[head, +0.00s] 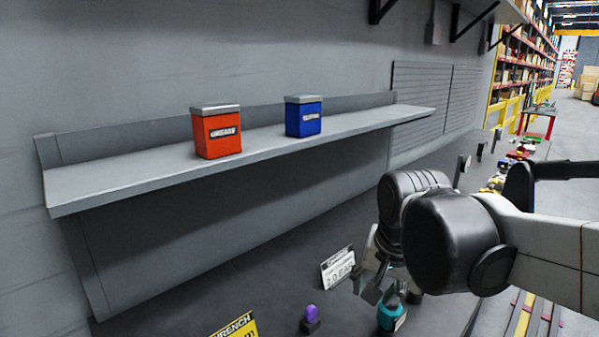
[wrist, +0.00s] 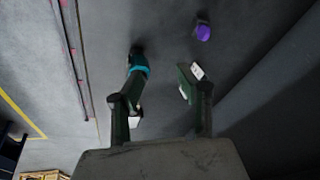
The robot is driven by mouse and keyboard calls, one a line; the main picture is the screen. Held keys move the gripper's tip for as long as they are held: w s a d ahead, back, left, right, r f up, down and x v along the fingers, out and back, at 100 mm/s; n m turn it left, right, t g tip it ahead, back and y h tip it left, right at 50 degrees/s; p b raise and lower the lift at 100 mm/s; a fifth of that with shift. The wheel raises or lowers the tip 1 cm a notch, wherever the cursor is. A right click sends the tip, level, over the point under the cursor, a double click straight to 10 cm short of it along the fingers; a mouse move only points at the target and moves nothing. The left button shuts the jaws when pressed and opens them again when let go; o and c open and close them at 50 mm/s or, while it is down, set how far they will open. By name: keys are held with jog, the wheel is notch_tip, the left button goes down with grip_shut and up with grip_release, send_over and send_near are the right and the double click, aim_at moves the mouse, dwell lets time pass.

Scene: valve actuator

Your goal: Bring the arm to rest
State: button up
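My arm reaches in from the right of the head view, with my gripper (head: 378,289) low over the dark grey bench (head: 265,277). In the wrist view my gripper (wrist: 161,88) has its two fingers well apart, with bare bench showing between them. It is open and empty. A teal object with a dark part (head: 391,314) stands just below the gripper in the head view. In the wrist view this teal object (wrist: 139,64) is beyond the left finger, which partly covers it. I cannot tell whether they touch.
A purple knob (head: 310,312) stands on the bench near a white sign (head: 338,268) and a yellow wrench sign (head: 235,328). A grey wall shelf (head: 150,174) holds a red grease can (head: 217,134) and a blue can (head: 303,118). Space above the bench's left part is clear.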

jog(key=s+d+f+n+t, duration=0.2)
jog(key=s+d, duration=0.4)
jog(key=s, duration=0.4)
jog(key=shift+s+f+n+t+h, duration=0.35)
jog(key=shift+n+t, duration=0.35)
jog(key=shift+n, duration=0.4)
